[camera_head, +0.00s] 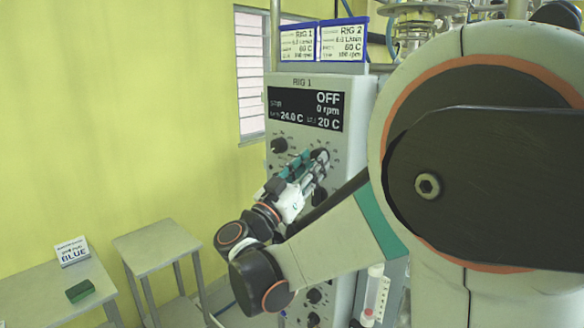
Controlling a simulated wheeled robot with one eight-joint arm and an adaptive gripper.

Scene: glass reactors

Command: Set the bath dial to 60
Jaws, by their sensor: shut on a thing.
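The RIG 1 control panel (356,120) stands upright in the middle. Its black display (306,108) shows OFF, 0 rpm, a temperature of 24.0 C and a second value of 20 C. My gripper (317,160) reaches up to the panel below the display and is shut on a dial at the right. The fingers hide most of that dial, so its pointer and label cannot be read. Another black dial (279,146) sits free to the left, under the display.
Two signs (298,45) (343,42) on top read RIG 1 and RIG 2, both with 60 C. More dials (314,296) sit low on the panel.

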